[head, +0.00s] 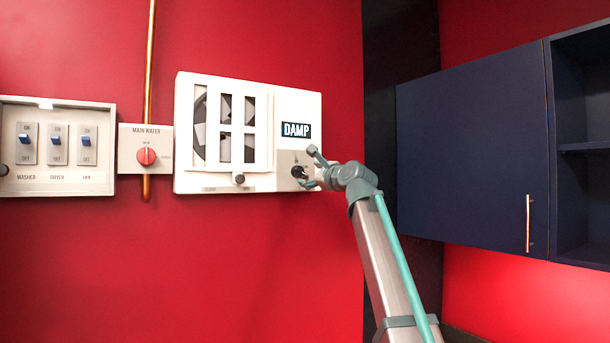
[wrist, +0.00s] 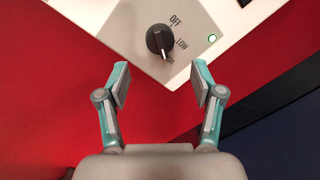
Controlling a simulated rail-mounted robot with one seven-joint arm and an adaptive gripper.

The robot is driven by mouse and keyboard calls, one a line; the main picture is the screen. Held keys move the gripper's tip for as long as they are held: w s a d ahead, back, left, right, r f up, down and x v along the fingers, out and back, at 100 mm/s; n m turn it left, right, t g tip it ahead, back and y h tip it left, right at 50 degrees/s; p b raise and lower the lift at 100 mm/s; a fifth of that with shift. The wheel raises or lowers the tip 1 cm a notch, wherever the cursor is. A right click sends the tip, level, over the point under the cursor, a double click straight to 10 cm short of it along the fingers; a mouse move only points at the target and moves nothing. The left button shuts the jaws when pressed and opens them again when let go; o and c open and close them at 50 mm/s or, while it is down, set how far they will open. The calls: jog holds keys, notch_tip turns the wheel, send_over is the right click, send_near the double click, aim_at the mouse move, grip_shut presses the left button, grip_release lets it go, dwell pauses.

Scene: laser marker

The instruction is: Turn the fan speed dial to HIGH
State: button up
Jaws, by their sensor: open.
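The fan speed dial (wrist: 160,40) is a black round knob on a grey plate, with OFF, LOW and a partly legible HIGH label around it. Its white pointer points down in the wrist view, toward the HIGH label. The dial also shows in the head view (head: 298,171), at the lower right of the white fan unit (head: 302,106). My gripper (wrist: 160,82) is open and empty. Its fingertips are apart from the dial, short of it in the wrist view. In the head view my gripper (head: 314,168) is just right of the dial.
A small green light (wrist: 212,38) is beside the dial. Left of the fan unit are a red main water knob (head: 146,156) on a copper pipe and a switch panel (head: 57,150). A dark blue cabinet (head: 470,150) stands to the right. The red wall below is clear.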

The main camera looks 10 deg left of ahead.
jog(key=v, duration=0.5)
dwell(0.3)
